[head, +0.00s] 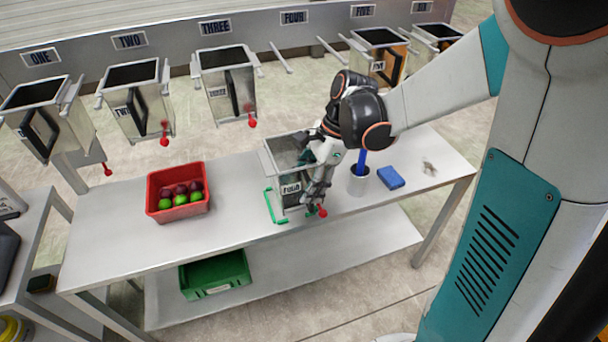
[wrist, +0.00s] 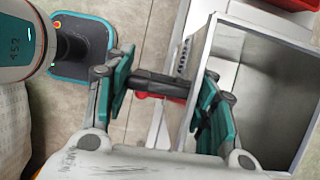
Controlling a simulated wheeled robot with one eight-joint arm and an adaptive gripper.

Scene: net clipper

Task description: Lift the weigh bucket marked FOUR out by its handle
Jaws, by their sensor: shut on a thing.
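The weigh bucket marked FOUR (head: 290,188) is an open-topped metal box, out of the rack and upright over the middle of the table. Green corner marks (head: 269,206) show on the table beside its base; I cannot tell whether the base touches the table. My gripper (head: 318,178) is at the bucket's right side, shut on its handle. In the wrist view, the black handle (wrist: 158,84) lies between the teal finger pads of my gripper (wrist: 165,92). The bucket's empty-looking inside (wrist: 262,85) shows at the right. A red knob (head: 322,211) hangs low at its side.
A green crate (head: 214,275) sits on the shelf below. Other buckets hang behind; place FOUR (head: 294,17) has bare rails.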

